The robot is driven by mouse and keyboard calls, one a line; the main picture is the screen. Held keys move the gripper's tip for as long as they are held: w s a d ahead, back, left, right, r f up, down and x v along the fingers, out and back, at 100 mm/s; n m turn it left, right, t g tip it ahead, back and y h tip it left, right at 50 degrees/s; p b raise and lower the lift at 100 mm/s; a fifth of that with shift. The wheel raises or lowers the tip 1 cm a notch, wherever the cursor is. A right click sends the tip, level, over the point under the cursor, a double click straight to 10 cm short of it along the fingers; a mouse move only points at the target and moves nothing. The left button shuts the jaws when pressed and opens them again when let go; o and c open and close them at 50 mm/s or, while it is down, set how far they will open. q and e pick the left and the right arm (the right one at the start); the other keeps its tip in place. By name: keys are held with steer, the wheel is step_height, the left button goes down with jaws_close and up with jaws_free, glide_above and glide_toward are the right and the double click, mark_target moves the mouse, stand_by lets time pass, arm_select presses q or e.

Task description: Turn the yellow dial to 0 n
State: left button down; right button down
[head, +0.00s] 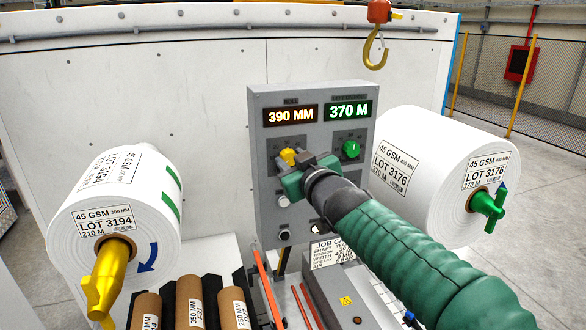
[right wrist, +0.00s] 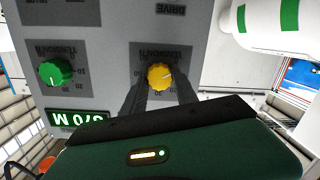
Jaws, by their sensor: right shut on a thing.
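The yellow dial (head: 289,156) sits on the grey control panel (head: 262,215), below the orange 390 MM display. It also shows in the right wrist view (right wrist: 159,76), upside down, beneath printed tension markings. My right gripper (head: 301,160) reaches the panel from the lower right and is shut on the yellow dial, one dark finger on each side of it. I cannot read for sure which number the dial points to. Its lower part is hidden by the gripper in the head view. My left gripper is not in view.
A green dial (head: 351,149) sits right of the yellow one, under the green 370 M display (head: 348,111). White rolls flank the panel, left (head: 120,190) and right (head: 425,160). A hook (head: 374,50) hangs above. Cardboard cores (head: 190,300) lie at lower left.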

steer(key=shift+a+f+n+h+b, duration=0.1)
steer(key=shift+f+n+h+b, duration=0.3)
steer(key=shift+n+b, duration=0.75)
steer(key=shift+n, duration=0.45)
steer(key=c, duration=1.2)
jaws_free()
steer(key=shift+o, duration=1.3)
steer(key=shift+w+r, duration=0.1)
steer(key=shift+w, duration=0.05)
